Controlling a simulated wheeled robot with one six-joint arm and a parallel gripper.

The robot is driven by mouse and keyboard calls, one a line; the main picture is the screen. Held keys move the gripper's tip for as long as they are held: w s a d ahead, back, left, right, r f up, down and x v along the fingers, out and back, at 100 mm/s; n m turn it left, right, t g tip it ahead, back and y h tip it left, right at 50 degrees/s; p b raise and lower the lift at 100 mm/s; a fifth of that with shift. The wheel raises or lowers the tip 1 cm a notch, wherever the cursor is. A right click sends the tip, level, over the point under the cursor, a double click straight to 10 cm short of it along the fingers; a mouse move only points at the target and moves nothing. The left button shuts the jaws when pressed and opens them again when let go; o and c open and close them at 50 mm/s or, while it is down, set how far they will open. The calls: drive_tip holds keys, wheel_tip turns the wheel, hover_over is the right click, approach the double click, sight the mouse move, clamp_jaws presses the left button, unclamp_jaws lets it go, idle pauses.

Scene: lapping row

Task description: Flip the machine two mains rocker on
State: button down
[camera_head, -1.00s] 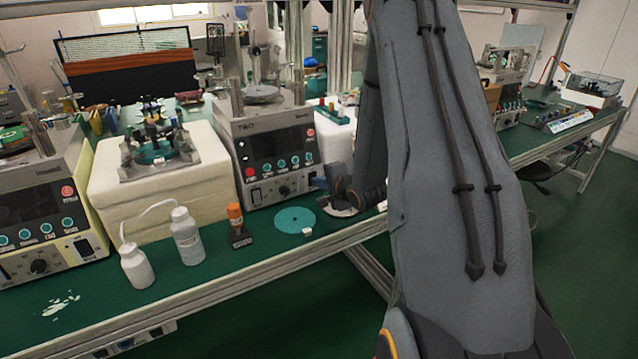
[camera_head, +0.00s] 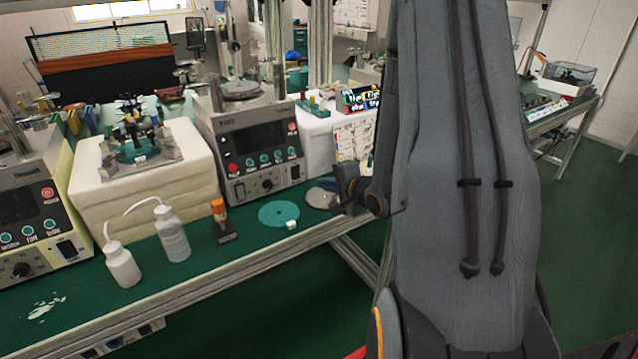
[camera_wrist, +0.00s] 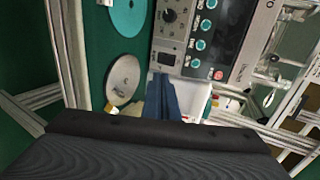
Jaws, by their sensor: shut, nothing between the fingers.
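Machine two (camera_head: 222,140), a grey box labelled TWO, stands on the green bench left of my arm. Its front panel also shows, turned sideways, at the top of the wrist view (camera_wrist: 185,50). A dark rocker-like switch (camera_head: 296,172) sits right of the panel's knob (camera_head: 268,185); it also shows in the wrist view (camera_wrist: 167,58). Another dark rectangular part (camera_head: 240,190) lies left of the knob. I cannot tell which way the rocker is tipped. My gripper (camera_head: 341,194) is shut and empty, apart from the panel, to its right near the bench's front edge.
A white box (camera_head: 318,145) is right of the machine.

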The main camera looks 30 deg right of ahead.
drive_tip(key=shift+s, duration=0.15)
drive_tip(key=shift+r, duration=0.1)
drive_tip(key=r+g+p, duration=0.1)
drive_tip(key=p, duration=0.2)
drive_tip(key=g+p, duration=0.1)
drive_tip(key=p, duration=0.3)
drive_tip(key=shift+w+r, duration=0.35)
drive_tip(key=shift+w, duration=0.05)
drive_tip(key=shift+w+f, duration=0.1)
drive_tip(key=shift+f, duration=0.05)
drive_tip(key=p, duration=0.4)
approach(297, 177)
drive_tip(key=x, duration=0.4)
drive_tip(key=shift+w+a+f, duration=0.1)
drive_tip(key=shift+w+f, duration=0.05)
drive_tip(key=shift+f, duration=0.2)
drive_tip(key=shift+w+f, duration=0.15)
drive_tip(key=shift+w, duration=0.5)
